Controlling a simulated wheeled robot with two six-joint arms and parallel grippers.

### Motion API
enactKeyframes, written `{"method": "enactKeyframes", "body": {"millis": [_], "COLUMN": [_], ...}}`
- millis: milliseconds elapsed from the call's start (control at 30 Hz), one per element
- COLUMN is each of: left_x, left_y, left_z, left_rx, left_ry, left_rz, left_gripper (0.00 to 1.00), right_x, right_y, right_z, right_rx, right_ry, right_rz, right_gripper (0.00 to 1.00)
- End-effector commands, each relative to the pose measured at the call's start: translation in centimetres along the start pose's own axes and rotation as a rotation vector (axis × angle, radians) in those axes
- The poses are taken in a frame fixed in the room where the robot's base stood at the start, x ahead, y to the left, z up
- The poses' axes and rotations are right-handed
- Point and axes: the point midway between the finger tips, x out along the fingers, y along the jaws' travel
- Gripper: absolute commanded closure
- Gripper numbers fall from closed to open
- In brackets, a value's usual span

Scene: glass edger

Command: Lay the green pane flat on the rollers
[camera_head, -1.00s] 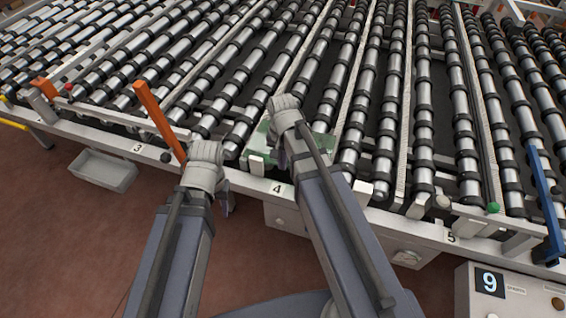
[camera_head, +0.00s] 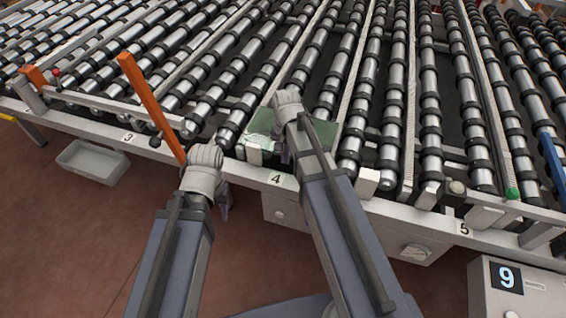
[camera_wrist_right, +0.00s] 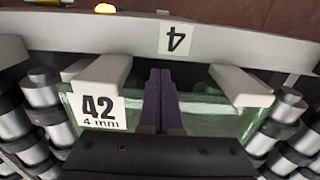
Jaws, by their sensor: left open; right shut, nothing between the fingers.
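The green pane (camera_head: 262,122) lies on the rollers at the front edge near the number 4 plate, looking flat. My right forearm and wrist hide its middle in the head view. In the right wrist view, the clear greenish pane (camera_wrist_right: 205,112) spans between rollers, and a "42 4 mm" label (camera_wrist_right: 98,112) shows at its left. My right gripper (camera_wrist_right: 161,75) is shut and empty over the pane; whether it touches cannot be told. It also shows in the head view (camera_head: 286,152). My left gripper (camera_head: 224,205) is open and empty, in front of the conveyor edge, left of the pane.
Two pale blocks (camera_wrist_right: 102,72) (camera_wrist_right: 241,86) jut from the front rail over the pane's near edge. An orange post (camera_head: 152,108) stands beside my left wrist. A control box (camera_head: 510,290) stands at lower right.

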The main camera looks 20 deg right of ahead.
Motion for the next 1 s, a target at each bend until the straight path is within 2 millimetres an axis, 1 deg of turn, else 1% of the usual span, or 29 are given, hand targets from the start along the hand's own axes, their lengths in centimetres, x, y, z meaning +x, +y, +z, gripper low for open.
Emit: {"method": "enactKeyframes", "body": {"millis": [267, 367, 500, 867, 1000], "left_x": [0.0, 0.0, 0.0, 0.0, 0.0], "left_y": [0.0, 0.0, 0.0, 0.0, 0.0], "left_z": [0.0, 0.0, 0.0, 0.0, 0.0], "left_rx": [0.000, 0.000, 0.000, 0.000, 0.000], "left_ry": [0.000, 0.000, 0.000, 0.000, 0.000], "left_rz": [0.000, 0.000, 0.000, 0.000, 0.000], "left_gripper": [0.50, 0.50, 0.50, 0.50, 0.50], "right_x": [0.0, 0.0, 0.0, 0.0, 0.0], "right_y": [0.0, 0.0, 0.0, 0.1, 0.3], "right_z": [-0.1, -0.8, -2.5, -2.2, -1.7], "right_rx": [0.000, 0.001, 0.001, 0.000, 0.000], "right_ry": [0.000, 0.000, 0.001, 0.001, 0.001], "right_rz": [0.000, 0.000, 0.000, 0.000, 0.000], "right_gripper": [1.00, 1.00, 1.00, 1.00, 1.00]}}
